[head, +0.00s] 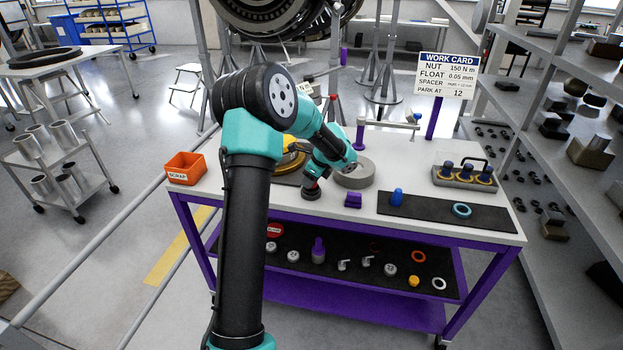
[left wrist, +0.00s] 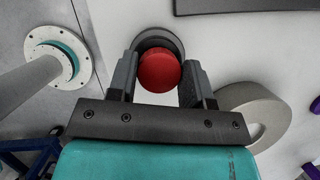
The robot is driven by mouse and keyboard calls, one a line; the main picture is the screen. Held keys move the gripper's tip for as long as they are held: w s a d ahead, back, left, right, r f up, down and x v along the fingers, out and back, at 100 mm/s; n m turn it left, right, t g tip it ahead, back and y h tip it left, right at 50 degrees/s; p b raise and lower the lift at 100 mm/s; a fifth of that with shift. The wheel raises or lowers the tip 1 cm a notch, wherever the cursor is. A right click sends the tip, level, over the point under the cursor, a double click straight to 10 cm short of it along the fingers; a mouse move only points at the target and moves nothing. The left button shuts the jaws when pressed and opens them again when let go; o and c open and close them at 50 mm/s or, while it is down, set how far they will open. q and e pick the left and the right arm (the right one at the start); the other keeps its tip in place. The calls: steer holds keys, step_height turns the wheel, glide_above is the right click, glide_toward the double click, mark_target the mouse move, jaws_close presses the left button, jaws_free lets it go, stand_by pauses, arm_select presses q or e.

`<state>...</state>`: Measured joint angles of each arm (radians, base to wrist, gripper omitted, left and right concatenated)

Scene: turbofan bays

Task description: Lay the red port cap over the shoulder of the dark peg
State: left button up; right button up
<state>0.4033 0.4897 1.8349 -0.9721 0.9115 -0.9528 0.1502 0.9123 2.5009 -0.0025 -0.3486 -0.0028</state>
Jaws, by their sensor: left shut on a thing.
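The red port cap (left wrist: 158,71) is between the two fingers of my left gripper (left wrist: 158,82), which is shut on it. In the left wrist view a dark round piece (left wrist: 158,38), which looks like the dark peg, lies behind the cap and is partly hidden by it. In the head view my left gripper (head: 312,183) is low over the worktable, right above the dark peg (head: 312,194). A little red shows between them. I cannot tell whether the cap touches the peg. My right gripper is not in view.
An orange scrap bin (head: 185,168) is at the left.

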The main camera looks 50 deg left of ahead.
arm_select(q)
steer(key=shift+f, duration=0.35)
stand_by(0.3)
steer(key=o, duration=1)
steer(key=shift+c, duration=0.2)
steer(key=shift+r, duration=0.1)
steer(key=v, duration=1.7)
steer(key=shift+d, duration=0.1)
